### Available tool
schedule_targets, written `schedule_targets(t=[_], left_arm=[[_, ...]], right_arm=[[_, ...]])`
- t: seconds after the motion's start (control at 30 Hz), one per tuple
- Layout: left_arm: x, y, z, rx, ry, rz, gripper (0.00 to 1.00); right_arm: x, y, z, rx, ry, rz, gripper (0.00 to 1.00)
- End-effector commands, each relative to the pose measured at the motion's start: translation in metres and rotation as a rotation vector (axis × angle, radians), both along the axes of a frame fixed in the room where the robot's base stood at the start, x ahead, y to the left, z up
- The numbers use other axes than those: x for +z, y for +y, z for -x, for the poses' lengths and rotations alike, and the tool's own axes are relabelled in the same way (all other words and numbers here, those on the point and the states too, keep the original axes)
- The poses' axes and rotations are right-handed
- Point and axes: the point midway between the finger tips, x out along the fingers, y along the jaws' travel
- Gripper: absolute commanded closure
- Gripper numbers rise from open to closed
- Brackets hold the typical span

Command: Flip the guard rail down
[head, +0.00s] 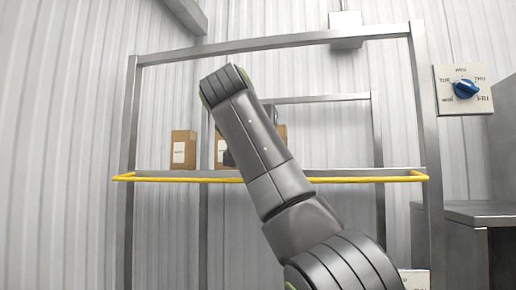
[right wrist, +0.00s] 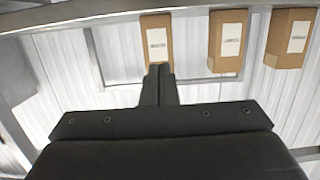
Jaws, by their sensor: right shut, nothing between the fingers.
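The yellow guard rail (head: 370,180) runs level across the front of the metal shelf (head: 345,173) in the head view, at about the shelf's height. My right arm crosses in front of its middle and hides part of it. My right gripper shows in the right wrist view (right wrist: 158,72), its two fingers shut together and empty. Its tips overlap the lower part of a cardboard box in that picture; I cannot tell whether they touch it. The rail cannot be made out in the right wrist view. My left gripper is not in view.
Cardboard boxes with white labels stand on the shelf, one at the left (head: 183,150) and others partly behind my arm. A dial panel (head: 463,90) with a blue knob is on the right. A metal counter (head: 480,212) stands at the right edge.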

Motion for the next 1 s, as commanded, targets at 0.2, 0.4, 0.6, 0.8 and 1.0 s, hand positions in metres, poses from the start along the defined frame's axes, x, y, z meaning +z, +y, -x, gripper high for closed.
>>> schedule_targets(t=[0.2, 0.4, 0.6, 0.8, 1.0], left_arm=[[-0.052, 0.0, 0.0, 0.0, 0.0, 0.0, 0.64], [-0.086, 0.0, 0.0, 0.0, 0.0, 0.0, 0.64], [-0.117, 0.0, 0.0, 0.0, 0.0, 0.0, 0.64], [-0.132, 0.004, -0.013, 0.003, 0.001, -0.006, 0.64], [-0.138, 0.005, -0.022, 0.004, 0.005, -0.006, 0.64]], right_arm=[[-0.025, 0.004, 0.01, 0.001, -0.142, 0.046, 1.0], [-0.038, 0.006, 0.019, 0.001, -0.279, 0.09, 1.0], [-0.054, 0.009, 0.025, 0.001, -0.423, 0.138, 1.0], [-0.071, 0.01, 0.03, 0.0, -0.586, 0.19, 1.0], [-0.084, 0.011, 0.031, 0.001, -0.727, 0.237, 1.0]])
